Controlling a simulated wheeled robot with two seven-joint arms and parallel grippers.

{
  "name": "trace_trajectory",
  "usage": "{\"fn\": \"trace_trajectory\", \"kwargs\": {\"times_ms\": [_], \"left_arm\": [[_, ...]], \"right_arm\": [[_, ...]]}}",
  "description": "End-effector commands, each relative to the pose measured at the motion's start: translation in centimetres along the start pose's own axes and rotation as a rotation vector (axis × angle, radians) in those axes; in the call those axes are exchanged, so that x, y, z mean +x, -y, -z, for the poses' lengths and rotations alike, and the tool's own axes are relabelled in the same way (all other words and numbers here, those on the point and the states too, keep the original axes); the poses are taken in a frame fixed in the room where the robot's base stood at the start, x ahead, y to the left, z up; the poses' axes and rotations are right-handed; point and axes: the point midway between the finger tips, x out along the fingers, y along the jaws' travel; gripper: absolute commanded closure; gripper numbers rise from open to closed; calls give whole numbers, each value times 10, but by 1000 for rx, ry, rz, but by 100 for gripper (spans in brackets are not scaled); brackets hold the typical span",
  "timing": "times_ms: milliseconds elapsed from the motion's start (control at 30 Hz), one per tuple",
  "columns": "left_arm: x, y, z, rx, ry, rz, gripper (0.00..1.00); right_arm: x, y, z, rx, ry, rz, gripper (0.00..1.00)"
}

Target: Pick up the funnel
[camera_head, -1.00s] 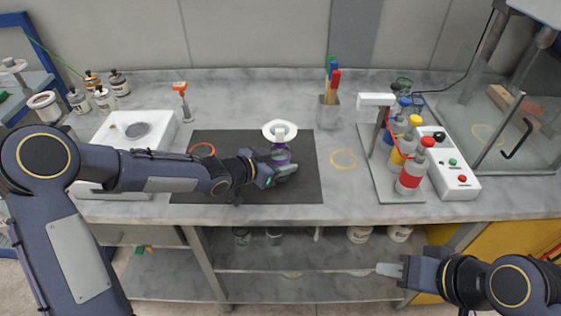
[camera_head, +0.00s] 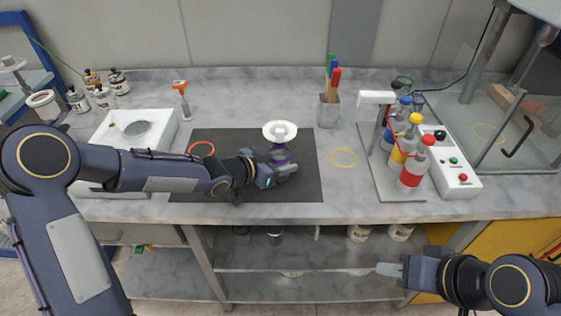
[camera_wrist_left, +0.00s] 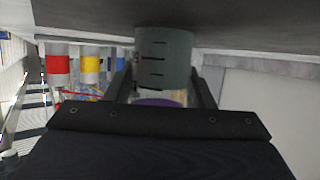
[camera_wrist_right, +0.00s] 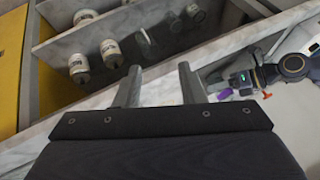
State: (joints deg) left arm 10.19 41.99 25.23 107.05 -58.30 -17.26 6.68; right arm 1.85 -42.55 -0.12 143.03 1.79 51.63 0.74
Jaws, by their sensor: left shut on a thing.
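A funnel (camera_head: 280,127) with a wide white rim sits over the dark mat (camera_head: 220,150) in the head view, with a purple part below its rim. My left gripper (camera_head: 284,170) reaches in from the left at the lower part of this assembly, below the white rim. In the left wrist view a grey-green cylinder (camera_wrist_left: 163,58) with dark marks stands between the fingers, with a purple part near the palm. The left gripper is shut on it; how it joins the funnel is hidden. My right gripper (camera_wrist_right: 155,88) is open and empty, low in front of the bench.
The bench's front strip is clear.

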Motion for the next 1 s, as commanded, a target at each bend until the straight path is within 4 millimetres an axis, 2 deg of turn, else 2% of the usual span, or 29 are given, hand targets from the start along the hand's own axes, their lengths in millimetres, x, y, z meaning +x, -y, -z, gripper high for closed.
{"fn": "trace_trajectory", "kwargs": {"times_ms": [267, 333, 467, 567, 767, 867, 1000], "left_arm": [[0, 0, 0, 0, 0, 0, 72], [0, 0, 0, 0, 0, 0, 72], [0, 0, 0, 0, 0, 0, 72], [0, 0, 0, 0, 0, 0, 72], [0, 0, 0, 0, -1, 0, 72], [0, 0, 0, 0, -1, 0, 72], [0, 0, 0, 0, -1, 0, 72]], "right_arm": [[0, 0, 0, 0, 0, 0, 64], [0, 0, 0, -4, 1, 0, 56], [-4, 3, 11, -105, 16, -3, 56], [-11, 8, 33, -319, 44, -9, 56], [-23, 39, 104, -1021, 137, -17, 56], [-23, 62, 139, -1395, 187, -12, 56], [-18, 106, 184, -1908, 259, 3, 56]]}}
